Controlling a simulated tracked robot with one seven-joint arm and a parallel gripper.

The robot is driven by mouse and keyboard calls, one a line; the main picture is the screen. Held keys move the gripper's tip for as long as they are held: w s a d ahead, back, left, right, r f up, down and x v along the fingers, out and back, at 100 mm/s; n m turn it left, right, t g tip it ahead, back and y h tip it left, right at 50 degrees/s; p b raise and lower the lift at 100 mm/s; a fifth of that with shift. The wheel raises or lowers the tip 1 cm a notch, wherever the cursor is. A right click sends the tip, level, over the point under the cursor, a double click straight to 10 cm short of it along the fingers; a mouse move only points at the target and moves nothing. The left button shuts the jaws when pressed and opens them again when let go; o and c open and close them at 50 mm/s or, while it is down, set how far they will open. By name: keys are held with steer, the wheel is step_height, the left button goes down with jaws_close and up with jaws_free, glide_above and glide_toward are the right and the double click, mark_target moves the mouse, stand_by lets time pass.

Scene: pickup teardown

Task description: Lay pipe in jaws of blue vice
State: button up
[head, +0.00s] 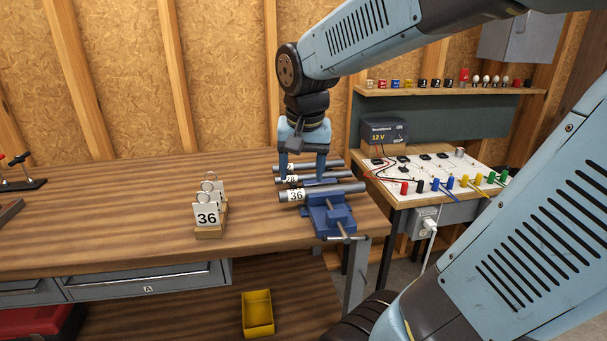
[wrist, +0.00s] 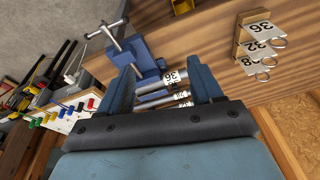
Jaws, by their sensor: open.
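The blue vice (head: 331,217) stands at the right front corner of the bench; in the wrist view it (wrist: 148,66) is at the top left. A grey pipe labelled 36 (head: 335,190) lies across the top of the vice, its label at the left end. I cannot tell how deep it sits between the jaws. Two more grey pipes (head: 330,180) lie behind it, roughly parallel, with labels partly hidden by my fingers. My gripper (head: 303,179) points down, open, over the rear pipes, just behind the vice. In the wrist view the pipe ends show between the spread fingers.
A wooden holder (head: 211,232) with number cards, the front one reading 36, stands left of the vice. A yellow bin (head: 257,313) is below the bench. A white wiring board (head: 433,172) and a 12 V unit (head: 384,132) stand at right. The bench's left middle is clear.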

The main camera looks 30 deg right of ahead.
steer(key=s+a+r+n+t, duration=0.3)
steer(key=s+n, duration=0.2)
steer(key=s, duration=0.2)
steer(key=shift+s+a+y, duration=0.3)
steer(key=shift+s+a, duration=0.05)
steer(key=shift+s, duration=0.05)
